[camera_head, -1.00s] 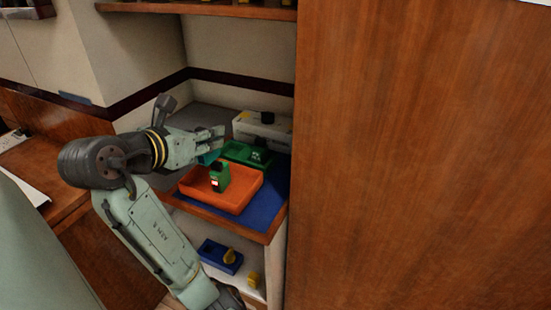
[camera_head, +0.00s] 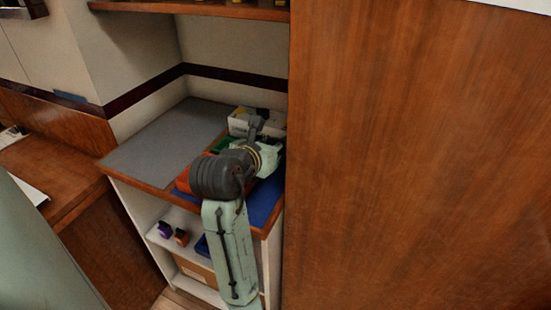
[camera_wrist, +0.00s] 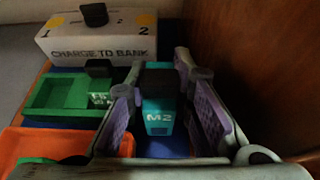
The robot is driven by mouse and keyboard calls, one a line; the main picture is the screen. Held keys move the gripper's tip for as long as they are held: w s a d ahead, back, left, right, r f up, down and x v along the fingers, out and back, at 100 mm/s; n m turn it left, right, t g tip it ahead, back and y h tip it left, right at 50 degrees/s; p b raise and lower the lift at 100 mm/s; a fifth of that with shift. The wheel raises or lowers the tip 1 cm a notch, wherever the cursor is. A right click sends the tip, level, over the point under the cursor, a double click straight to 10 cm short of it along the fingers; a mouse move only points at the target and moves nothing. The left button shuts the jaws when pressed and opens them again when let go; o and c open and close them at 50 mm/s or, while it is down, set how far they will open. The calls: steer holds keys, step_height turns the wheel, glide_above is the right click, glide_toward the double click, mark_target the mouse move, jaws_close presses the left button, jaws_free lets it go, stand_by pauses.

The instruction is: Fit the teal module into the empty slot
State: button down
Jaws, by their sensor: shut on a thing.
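The teal module (camera_wrist: 159,118), marked M2 and with a dark top, is between the two fingers of my gripper (camera_wrist: 160,72) in the wrist view. My gripper is shut on it and holds it to the right of the green tray (camera_wrist: 62,97). The white box (camera_wrist: 97,40) marked CHARGE TO BANK, with a 1 and a 2 and a black knob on top, stands behind the green tray. In the head view my arm hides the module and the fingers. I cannot make out an empty slot in either view.
A black-topped piece with a white label (camera_wrist: 99,98) sits at the green tray's right end. The orange tray (camera_wrist: 40,142) is nearer. A blue mat (camera_head: 264,203) lies below. A tall wooden panel (camera_head: 420,150) closes off the right. The grey counter (camera_head: 165,145) is clear on the left.

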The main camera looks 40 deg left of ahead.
step_height(320, 180, down, 4)
steer(key=shift+f, duration=0.1)
steer(key=shift+w+f, duration=0.15)
steer(key=shift+f, duration=0.05)
steer(key=shift+f, duration=0.1)
steer(key=c, duration=1.4)
jaws_free()
